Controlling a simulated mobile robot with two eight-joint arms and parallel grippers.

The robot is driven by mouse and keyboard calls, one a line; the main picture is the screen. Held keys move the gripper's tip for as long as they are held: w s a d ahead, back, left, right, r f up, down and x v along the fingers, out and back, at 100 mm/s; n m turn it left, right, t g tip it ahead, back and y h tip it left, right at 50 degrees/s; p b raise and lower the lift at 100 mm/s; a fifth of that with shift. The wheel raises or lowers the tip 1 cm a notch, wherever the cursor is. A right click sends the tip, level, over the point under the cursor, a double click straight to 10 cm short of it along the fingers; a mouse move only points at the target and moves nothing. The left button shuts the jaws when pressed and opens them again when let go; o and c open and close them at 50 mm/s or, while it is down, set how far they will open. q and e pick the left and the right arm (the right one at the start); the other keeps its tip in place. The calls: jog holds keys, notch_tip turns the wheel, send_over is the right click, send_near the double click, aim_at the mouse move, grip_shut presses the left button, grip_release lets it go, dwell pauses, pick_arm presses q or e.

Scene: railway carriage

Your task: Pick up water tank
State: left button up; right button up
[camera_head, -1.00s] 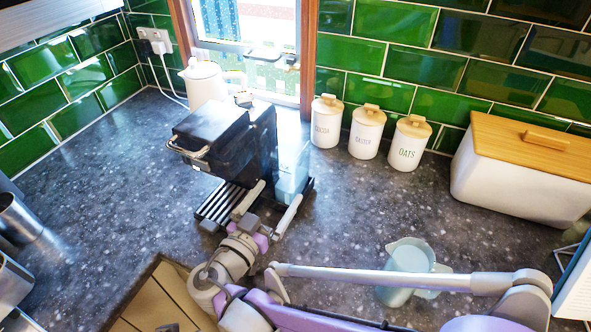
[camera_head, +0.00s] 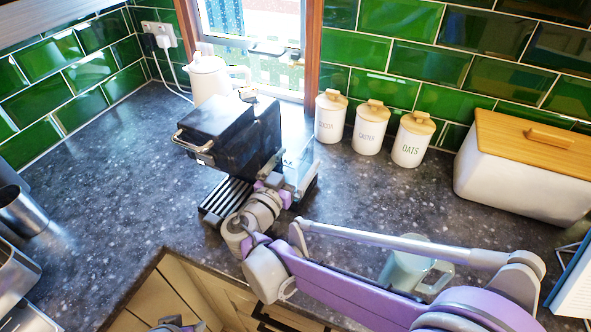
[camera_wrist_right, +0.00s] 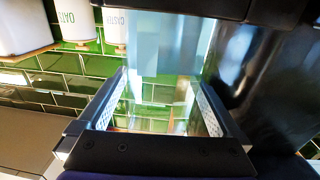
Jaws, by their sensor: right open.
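The water tank (camera_head: 304,168) is a clear, bluish upright box at the right side of the black coffee machine (camera_head: 236,138). In the right wrist view the tank (camera_wrist_right: 165,45) fills the upper middle, pale blue and see-through. My right gripper (camera_head: 284,182) is low at the machine's front right, close to the tank. In the wrist view its two fingers (camera_wrist_right: 163,88) are spread wide, with the tank between or just beyond them; contact cannot be told. The arm partly hides the tank's lower part. A small part of my left arm (camera_head: 177,325) shows at the bottom edge.
Three white canisters (camera_head: 370,128) and a white bread bin (camera_head: 520,178) with a wooden lid stand along the tiled wall. A white kettle (camera_head: 208,78) is behind the machine. A pale blue jug (camera_head: 405,268) sits behind my right arm. The left counter is mostly clear.

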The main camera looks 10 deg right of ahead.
grip_shut()
dwell(0.3)
